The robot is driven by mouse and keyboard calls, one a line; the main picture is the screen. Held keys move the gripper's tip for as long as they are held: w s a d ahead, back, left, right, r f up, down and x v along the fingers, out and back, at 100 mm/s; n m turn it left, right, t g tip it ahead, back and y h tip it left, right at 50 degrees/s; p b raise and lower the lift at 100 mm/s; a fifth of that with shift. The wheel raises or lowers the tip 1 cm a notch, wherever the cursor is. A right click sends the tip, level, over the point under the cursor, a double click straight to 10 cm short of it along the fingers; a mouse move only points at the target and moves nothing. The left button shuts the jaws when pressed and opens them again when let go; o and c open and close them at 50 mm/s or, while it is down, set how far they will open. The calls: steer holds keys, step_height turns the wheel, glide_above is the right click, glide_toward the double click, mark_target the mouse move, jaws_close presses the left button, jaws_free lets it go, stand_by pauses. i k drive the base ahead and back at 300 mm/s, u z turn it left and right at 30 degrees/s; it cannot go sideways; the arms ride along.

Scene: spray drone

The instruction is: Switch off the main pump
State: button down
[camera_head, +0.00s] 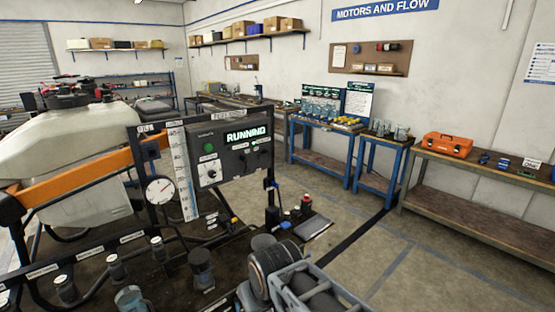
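A dark control panel (228,160) stands upright on a frame at the centre left, facing me. Its lit sign (246,134) reads RUNNING. A green button or lamp (209,148) is on its left part. Below it is a light plate with a round dark knob (212,173); its exact setting is too small to read. Smaller controls sit to the right, and one looks green. Parts that look like my own arm fill the bottom centre, below and right of the panel. I cannot make out any gripper fingers.
A white tank (65,145) with an orange bar (85,182) stands left. A pressure gauge (159,190) and a level scale (183,172) are left of the panel. Valves and labelled pipes cover the bench below. Blue-legged tables and an orange toolbox (447,144) stand beyond open floor (350,225).

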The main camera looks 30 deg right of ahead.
mark_target(265, 151)
steer(key=k, duration=0.4)
steer(key=z, duration=0.65)
steer(key=i, duration=1.8)
steer(key=u, duration=0.65)
